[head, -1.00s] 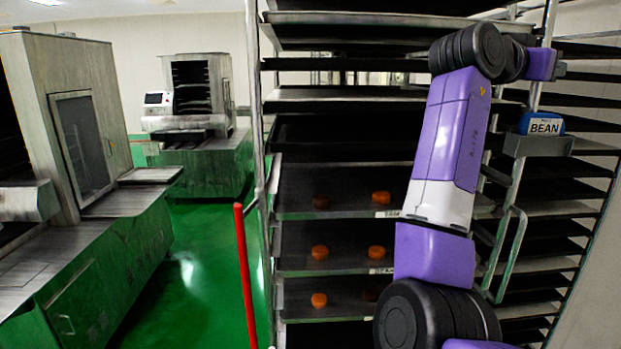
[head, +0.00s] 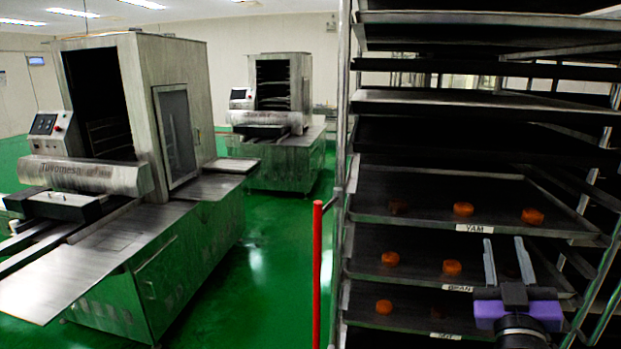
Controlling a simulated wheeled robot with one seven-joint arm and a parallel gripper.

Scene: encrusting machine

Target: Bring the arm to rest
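My gripper (head: 507,262) shows at the lower right of the head view, in front of the rack. Its two grey fingers point up and stand apart, with nothing visible between them. Its purple body and black wrist are below the fingers. The rest of my arm is out of the picture. Behind the fingers are the rack's trays labelled YAM (head: 420,214) and, partly hidden by my gripper, BEAN (head: 405,271).
The tall tray rack (head: 341,120) fills the right side. Several orange-brown pieces, such as one (head: 463,209), lie on its lower trays. A red post (head: 317,270) stands left of it. A steel machine (head: 120,180) is at left, another (head: 280,130) behind. Green floor (head: 262,270) between is clear.

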